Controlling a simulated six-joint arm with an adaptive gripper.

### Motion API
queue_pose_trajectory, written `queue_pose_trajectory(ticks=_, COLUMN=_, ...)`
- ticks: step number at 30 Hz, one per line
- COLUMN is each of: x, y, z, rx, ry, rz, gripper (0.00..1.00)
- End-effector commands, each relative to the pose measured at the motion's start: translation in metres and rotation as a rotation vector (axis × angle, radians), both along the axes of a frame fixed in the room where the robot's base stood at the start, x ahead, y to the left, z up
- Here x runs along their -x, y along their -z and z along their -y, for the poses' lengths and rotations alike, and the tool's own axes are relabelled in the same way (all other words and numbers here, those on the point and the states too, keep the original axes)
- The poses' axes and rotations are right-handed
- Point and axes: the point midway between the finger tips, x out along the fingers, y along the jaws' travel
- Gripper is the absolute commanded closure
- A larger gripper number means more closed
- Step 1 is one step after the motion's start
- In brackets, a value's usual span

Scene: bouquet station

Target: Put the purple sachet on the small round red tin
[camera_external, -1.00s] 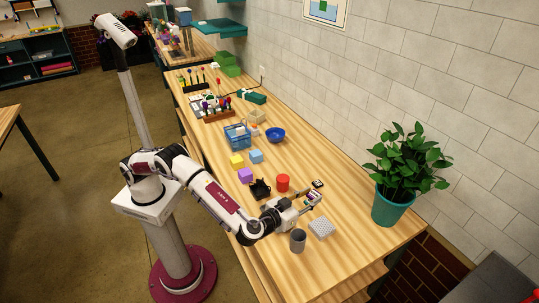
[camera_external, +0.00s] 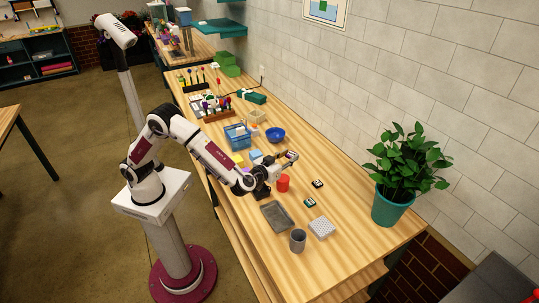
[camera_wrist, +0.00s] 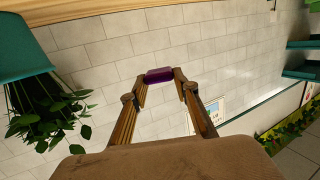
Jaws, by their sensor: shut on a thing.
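The purple sachet (camera_wrist: 159,75) shows in the wrist view as a dark purple piece between my fingertips. My gripper (camera_external: 290,155) is shut on it and held out level over the table, pointing toward the wall. In the external view the sachet is too small to make out clearly. The small round red tin (camera_external: 283,184) stands on the table, below my gripper in the picture and apart from it. The tin does not show in the wrist view.
Two small dark-topped packets (camera_external: 317,184) and (camera_external: 310,202) lie right of the tin. A grey tray (camera_external: 277,216), a grey cup (camera_external: 298,240) and a white perforated block (camera_external: 321,228) are nearer the front.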

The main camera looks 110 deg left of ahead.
Motion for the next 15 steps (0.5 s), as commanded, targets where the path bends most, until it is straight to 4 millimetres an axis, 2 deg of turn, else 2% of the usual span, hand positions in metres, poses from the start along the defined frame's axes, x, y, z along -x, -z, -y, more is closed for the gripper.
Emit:
queue_pose_trajectory(ticks=6, x=0.024, y=0.016, z=-0.008, rx=0.000, ry=0.006, rz=-0.003, gripper=0.81)
queue_pose_trajectory(ticks=15, x=0.036, y=0.035, z=-0.007, rx=-0.001, ry=0.018, rz=0.000, gripper=0.81)
